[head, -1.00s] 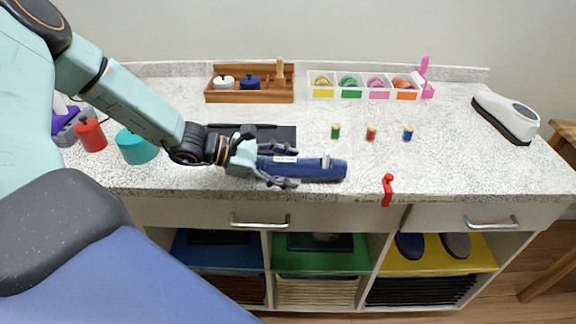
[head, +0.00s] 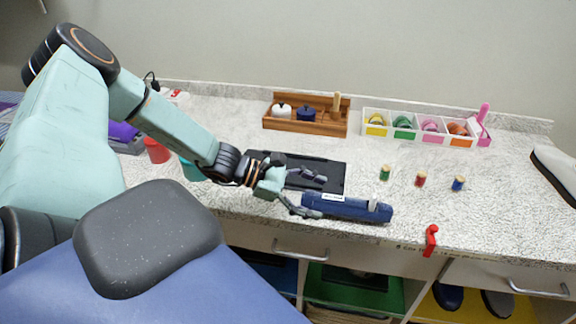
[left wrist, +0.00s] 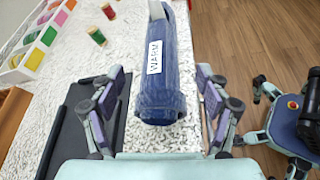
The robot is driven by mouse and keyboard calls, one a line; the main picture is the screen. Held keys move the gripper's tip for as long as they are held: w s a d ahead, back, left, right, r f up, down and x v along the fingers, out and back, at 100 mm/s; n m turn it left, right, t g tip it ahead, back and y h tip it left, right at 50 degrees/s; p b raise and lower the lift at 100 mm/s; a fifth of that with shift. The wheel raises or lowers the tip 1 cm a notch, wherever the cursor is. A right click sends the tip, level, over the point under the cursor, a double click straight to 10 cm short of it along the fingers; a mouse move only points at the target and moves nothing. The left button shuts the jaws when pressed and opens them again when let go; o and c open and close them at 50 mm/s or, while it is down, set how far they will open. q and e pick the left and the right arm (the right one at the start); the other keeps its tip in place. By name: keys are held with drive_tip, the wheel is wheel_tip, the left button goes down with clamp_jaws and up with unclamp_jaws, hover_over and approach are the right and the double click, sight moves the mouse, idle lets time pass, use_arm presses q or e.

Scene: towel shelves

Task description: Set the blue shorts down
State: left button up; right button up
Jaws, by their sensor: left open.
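A long blue item (head: 348,207) lies on the speckled counter near its front edge. It has a white label reading WARM and a grey raised piece on top. I cannot make out shorts in its shape. In the left wrist view the blue item (left wrist: 166,80) shows its near end between the spread fingers, with a gap on each side. My left gripper (head: 312,194) is open at the item's left end in the head view; it also shows in the left wrist view (left wrist: 160,88). My right gripper is not in view.
A black tray (head: 332,174) lies behind the gripper. Green (head: 385,173), red (head: 420,180) and blue (head: 458,184) spools stand to the right. A red clamp (head: 431,240) sits at the front edge. A wooden rack (head: 305,127) and a white divided box (head: 420,138) stand at the back.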

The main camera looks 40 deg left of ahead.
use_arm(q)
drive_tip(key=p+v, duration=0.4)
drive_tip(key=v, duration=0.1)
drive_tip(key=shift+a+r+p, duration=0.1)
drive_tip(key=shift+r+p, duration=0.1)
drive_tip(key=shift+p, duration=0.15)
drive_tip(key=shift+s+a+r+p, duration=0.15)
drive_tip(key=shift+s+a+p, duration=0.3)
drive_tip(key=shift+a+p, duration=0.1)
